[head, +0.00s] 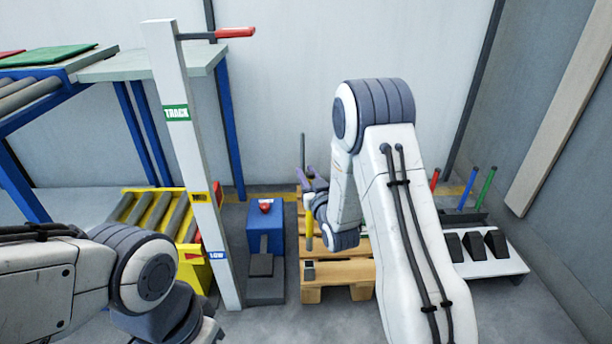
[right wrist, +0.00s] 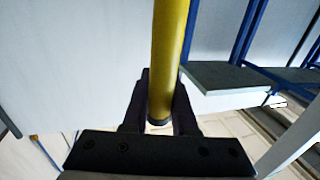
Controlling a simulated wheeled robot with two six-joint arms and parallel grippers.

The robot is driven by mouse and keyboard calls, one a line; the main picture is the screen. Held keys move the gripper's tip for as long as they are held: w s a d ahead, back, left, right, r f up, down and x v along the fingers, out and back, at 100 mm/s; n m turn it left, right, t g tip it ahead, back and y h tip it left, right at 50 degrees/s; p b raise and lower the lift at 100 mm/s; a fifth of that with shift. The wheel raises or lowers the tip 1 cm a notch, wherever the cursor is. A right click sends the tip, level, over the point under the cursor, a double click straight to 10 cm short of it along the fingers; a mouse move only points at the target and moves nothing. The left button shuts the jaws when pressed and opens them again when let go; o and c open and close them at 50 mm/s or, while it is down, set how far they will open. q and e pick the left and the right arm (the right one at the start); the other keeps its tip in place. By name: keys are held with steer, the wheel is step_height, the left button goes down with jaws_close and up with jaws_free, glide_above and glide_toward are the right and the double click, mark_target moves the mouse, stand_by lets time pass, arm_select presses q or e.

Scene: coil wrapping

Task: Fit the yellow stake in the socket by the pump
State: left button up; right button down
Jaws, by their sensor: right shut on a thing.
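The yellow stake (head: 309,232) is held above the wooden pallet (head: 350,272), close to upright, with its lower part showing below my right gripper (head: 308,186). In the right wrist view the gripper's dark fingers are shut on the yellow stake (right wrist: 170,60). The pump seems to be the blue box with a red knob (head: 265,206) and a dark pedal, left of the pallet. A small dark block (head: 309,272), perhaps the socket, sits at the pallet's near left corner, below the stake and apart from it.
A thin grey rod (head: 303,150) stands behind my right gripper. A white post (head: 184,140) with labels and a red handle rises left of the pump. A yellow roller unit (head: 128,205) is beyond it. Red, blue and green stakes (head: 486,187) stand at right.

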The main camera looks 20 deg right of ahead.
mark_target(310, 216)
steer(key=shift+f+b, duration=2.6)
steer(key=shift+f, duration=0.25)
step_height(310, 216, down, 8)
steer(key=b, duration=0.7)
stand_by(2.2)
steer(key=c, duration=0.6)
jaws_free()
steer(key=shift+s, duration=0.15)
